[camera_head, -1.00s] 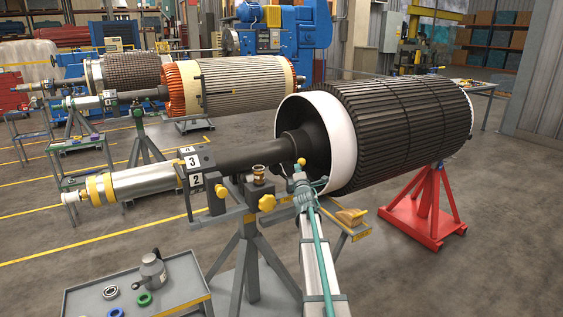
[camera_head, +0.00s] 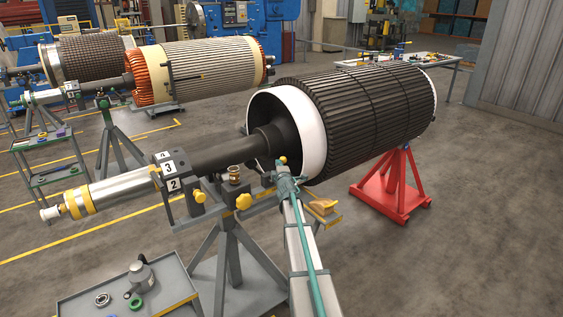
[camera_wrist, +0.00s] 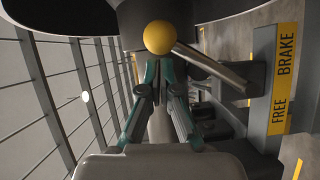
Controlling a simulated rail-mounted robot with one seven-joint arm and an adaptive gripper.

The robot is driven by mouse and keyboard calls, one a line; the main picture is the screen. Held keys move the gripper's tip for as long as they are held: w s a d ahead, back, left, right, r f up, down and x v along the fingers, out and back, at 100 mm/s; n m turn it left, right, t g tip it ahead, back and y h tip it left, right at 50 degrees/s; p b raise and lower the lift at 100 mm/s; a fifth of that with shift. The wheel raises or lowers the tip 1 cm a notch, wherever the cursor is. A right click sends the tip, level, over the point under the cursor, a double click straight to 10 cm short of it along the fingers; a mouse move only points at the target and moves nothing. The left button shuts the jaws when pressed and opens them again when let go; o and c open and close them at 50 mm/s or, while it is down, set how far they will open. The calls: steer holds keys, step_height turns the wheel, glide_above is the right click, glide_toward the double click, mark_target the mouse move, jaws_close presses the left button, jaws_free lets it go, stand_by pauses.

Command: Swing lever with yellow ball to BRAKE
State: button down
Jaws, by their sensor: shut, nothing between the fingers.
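The yellow ball (camera_wrist: 158,37) sits at the end of a grey lever (camera_wrist: 212,66) in the wrist view. The lever slants from the ball down to the right. The ball also shows small in the head view (camera_head: 283,160), beside the rotor's white end ring. My gripper (camera_wrist: 160,70) has its teal fingers together, with no object between them. Its tips lie just below the ball in the picture; I cannot tell whether they touch it. A yellow label plate (camera_wrist: 282,80) at the right reads BRAKE above FREE, sideways. In the head view my gripper (camera_head: 284,174) is small.
The large black rotor (camera_head: 365,115) lies beyond the lever, borne by a red stand (camera_head: 393,190). A grey stand (camera_head: 230,255) with yellow knobs carries the shaft. A grey cart (camera_head: 130,295) with rings and a can stands at lower left. Floor at right is clear.

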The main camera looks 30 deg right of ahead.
steer(key=shift+d+p, duration=0.45)
steer(key=shift+p, duration=0.4)
steer(key=w+a+b+v, duration=0.1)
steer(key=a+b+v, duration=0.1)
steer(key=v, duration=1.1)
steer(key=shift+a+r+b, duration=0.35)
steer(key=shift+b, duration=0.2)
steer(key=shift+w, duration=0.15)
